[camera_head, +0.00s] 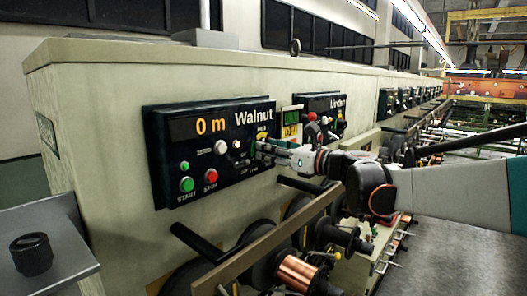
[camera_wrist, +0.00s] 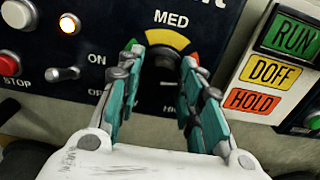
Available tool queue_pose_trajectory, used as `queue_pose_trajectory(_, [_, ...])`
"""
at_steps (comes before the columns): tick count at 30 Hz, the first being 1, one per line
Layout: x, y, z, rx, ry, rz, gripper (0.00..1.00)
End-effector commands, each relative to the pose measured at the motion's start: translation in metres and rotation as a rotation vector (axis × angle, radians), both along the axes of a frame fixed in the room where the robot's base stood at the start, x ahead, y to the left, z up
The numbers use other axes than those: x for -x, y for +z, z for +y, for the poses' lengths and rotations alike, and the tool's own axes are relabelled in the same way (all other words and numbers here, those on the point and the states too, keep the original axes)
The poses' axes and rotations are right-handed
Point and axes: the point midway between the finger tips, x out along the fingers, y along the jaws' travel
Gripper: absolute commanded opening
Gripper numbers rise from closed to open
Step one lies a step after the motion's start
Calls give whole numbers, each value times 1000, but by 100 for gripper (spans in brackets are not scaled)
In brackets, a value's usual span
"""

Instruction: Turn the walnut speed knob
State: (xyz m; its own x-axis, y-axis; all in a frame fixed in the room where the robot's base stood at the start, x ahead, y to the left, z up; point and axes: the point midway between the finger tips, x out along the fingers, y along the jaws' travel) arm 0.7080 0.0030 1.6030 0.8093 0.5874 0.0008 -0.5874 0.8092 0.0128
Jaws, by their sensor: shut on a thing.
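The Walnut panel (camera_head: 220,150) is a dark control plate on the beige machine wall, with an orange "0 m" display. My gripper (camera_head: 262,150) is at the panel's right end and hides most of the speed knob there. In the wrist view the black walnut speed knob (camera_wrist: 166,62) sits below a yellow "MED" arc, with green and red arc ends at its sides. My gripper (camera_wrist: 162,72) has its two teal-padded fingers on either side of the knob, shut on it. A white mark shows on the knob's face.
The ON/OFF toggle (camera_wrist: 62,73), a lit amber lamp (camera_wrist: 69,23) and the red STOP button (camera_wrist: 8,64) lie left of the knob. RUN, DOFF and HOLD labels (camera_wrist: 275,73) are at right. A rail (camera_head: 265,243) and copper spool (camera_head: 297,272) are below the panel.

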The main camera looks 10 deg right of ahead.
Motion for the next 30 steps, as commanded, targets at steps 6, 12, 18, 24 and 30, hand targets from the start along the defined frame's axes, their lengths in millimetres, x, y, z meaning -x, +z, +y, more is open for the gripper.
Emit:
queue_pose_trajectory(6, [1, -2, 0, -6, 1, 8, 10])
queue_pose_trajectory(12, [1, -2, 0, -5, 1, 7, 10])
queue_pose_trajectory(18, [0, -1, 0, -5, 1, 6, 54])
queue_pose_trajectory(24, [0, -1, 0, -5, 0, 6, 54])
queue_pose_trajectory(30, [8, -1, -6, -7, -1, 6, 54])
